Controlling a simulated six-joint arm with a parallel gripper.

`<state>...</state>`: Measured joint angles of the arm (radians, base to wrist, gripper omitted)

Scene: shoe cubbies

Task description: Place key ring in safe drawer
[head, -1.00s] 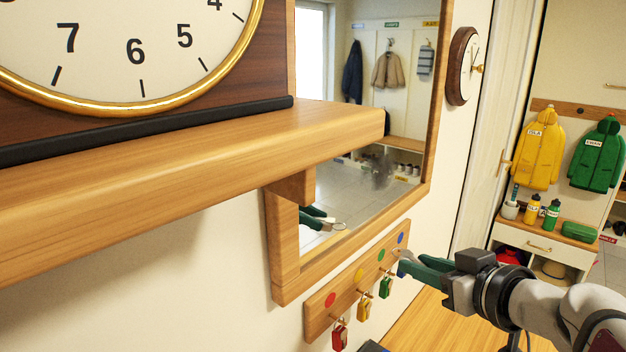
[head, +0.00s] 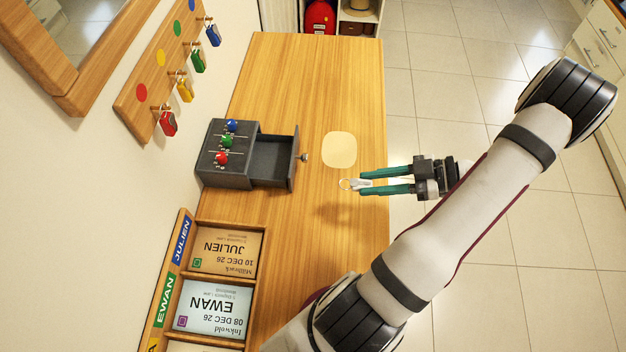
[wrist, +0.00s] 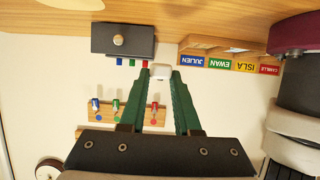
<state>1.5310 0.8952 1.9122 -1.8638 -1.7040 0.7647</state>
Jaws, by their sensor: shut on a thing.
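The key ring (head: 346,184) is a small silvery ring with a pale tag. My gripper (head: 362,183) is shut on it with green fingers, above the right part of the wooden table. In the wrist view the pale tag (wrist: 160,71) shows between the fingertips. The safe (head: 222,165) is a dark grey box with blue, green and red knobs on top. Its drawer (head: 294,165) is pulled out to the right and looks empty. The drawer lies left of my gripper, with the key ring apart from it. The wrist view shows the drawer's front and round knob (wrist: 118,40).
Sorting trays with cards (head: 213,305) stand below the safe in the head view. A hook board (head: 160,75) with coloured key tags is on the left wall. A pale round patch (head: 339,150) lies on the table near the drawer knob. The table's far part is clear.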

